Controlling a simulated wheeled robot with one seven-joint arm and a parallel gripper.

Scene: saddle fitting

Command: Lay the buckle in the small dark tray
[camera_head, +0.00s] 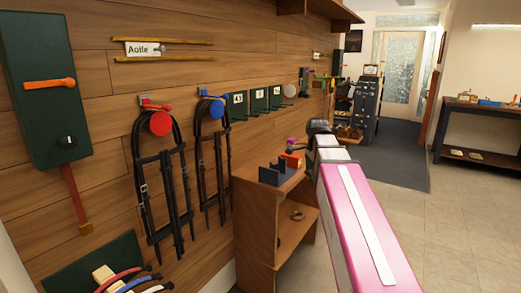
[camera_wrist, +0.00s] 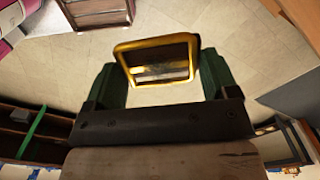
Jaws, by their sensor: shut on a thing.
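A gold rectangular buckle (camera_wrist: 155,43) is held between the green fingers of my gripper (camera_wrist: 160,72) in the wrist view. The fingers press on its left and right sides, and it stands out beyond the fingertips, above the floor. In the head view my arm hides the gripper's fingers and the buckle. A small dark holder or tray with upright plates (camera_head: 272,175) sits on top of the low wooden cabinet, left of my arm. I cannot tell whether it is the small dark tray. No other dark tray is clear in either view.
The low wooden cabinet (camera_head: 258,205) stands against the plank wall, with an orange item (camera_head: 291,160) on top. Two bridles (camera_head: 162,190) hang on the wall. A dark table (camera_head: 480,120) with small items stands far right. The tiled floor at right (camera_head: 465,230) is clear.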

